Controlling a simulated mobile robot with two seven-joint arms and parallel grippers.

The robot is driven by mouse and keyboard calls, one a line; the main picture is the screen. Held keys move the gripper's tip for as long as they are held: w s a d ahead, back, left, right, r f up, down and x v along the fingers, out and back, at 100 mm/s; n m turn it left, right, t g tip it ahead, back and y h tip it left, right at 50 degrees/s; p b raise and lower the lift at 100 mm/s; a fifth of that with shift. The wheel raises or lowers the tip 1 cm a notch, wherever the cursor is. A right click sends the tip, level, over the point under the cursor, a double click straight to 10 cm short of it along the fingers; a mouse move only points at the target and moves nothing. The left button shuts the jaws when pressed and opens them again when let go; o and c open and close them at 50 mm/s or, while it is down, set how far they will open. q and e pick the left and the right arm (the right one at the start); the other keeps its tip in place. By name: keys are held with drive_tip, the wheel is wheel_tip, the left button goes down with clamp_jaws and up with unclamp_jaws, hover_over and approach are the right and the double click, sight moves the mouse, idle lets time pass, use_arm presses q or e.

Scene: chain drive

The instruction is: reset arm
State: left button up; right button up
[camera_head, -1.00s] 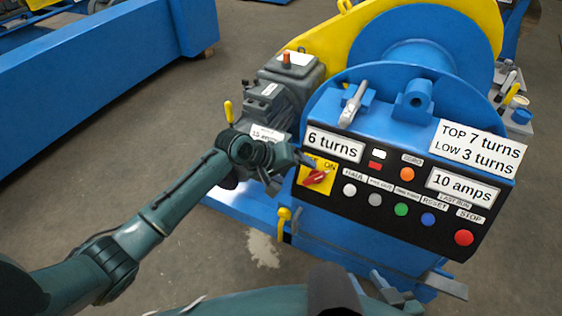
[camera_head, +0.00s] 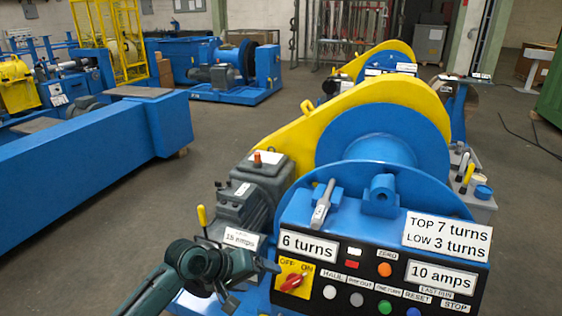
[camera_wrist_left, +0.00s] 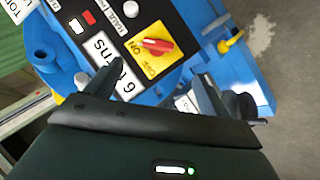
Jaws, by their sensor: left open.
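My left arm comes in at the lower left of the head view. Its dark green gripper (camera_head: 256,286) is open and empty, just left of the yellow OFF/ON plate on the blue drive machine's black control panel (camera_head: 345,275). The red rotary switch (camera_head: 291,283) sits on that plate. In the left wrist view the two open fingers (camera_wrist_left: 155,85) point toward the panel, with the red switch (camera_wrist_left: 158,46) beyond and between them. I cannot tell whether a finger touches the panel. My right gripper is not in view.
A grey motor (camera_head: 245,197) with a yellow-handled lever (camera_head: 202,216) stands behind my left gripper. A blue drum (camera_head: 380,150) and yellow guard (camera_head: 300,130) rise behind the panel. A long blue beam (camera_head: 90,150) lies left, with open floor between.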

use_arm(q)
drive_tip(key=s+a+f+m+t+y+p, duration=0.1)
drive_tip(key=s+a+m+t+p, duration=0.1)
drive_tip(key=s, duration=0.9)
drive_tip(key=s+a+f+m+t+y+p, duration=0.2)
drive_tip(key=s+a+m+t+p, duration=0.1)
drive_tip(key=s, duration=0.8)
drive_tip(key=shift+a+f+t+y+p, duration=0.25)
drive_tip(key=shift+a+t+y+p, duration=0.05)
drive_tip(key=shift+a+p, duration=0.45)
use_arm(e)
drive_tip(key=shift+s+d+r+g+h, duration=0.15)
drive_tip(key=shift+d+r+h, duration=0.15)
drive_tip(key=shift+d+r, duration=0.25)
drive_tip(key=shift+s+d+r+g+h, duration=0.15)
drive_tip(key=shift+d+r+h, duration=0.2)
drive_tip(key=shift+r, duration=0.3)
use_arm(q)
drive_tip(key=shift+s+d, duration=0.1)
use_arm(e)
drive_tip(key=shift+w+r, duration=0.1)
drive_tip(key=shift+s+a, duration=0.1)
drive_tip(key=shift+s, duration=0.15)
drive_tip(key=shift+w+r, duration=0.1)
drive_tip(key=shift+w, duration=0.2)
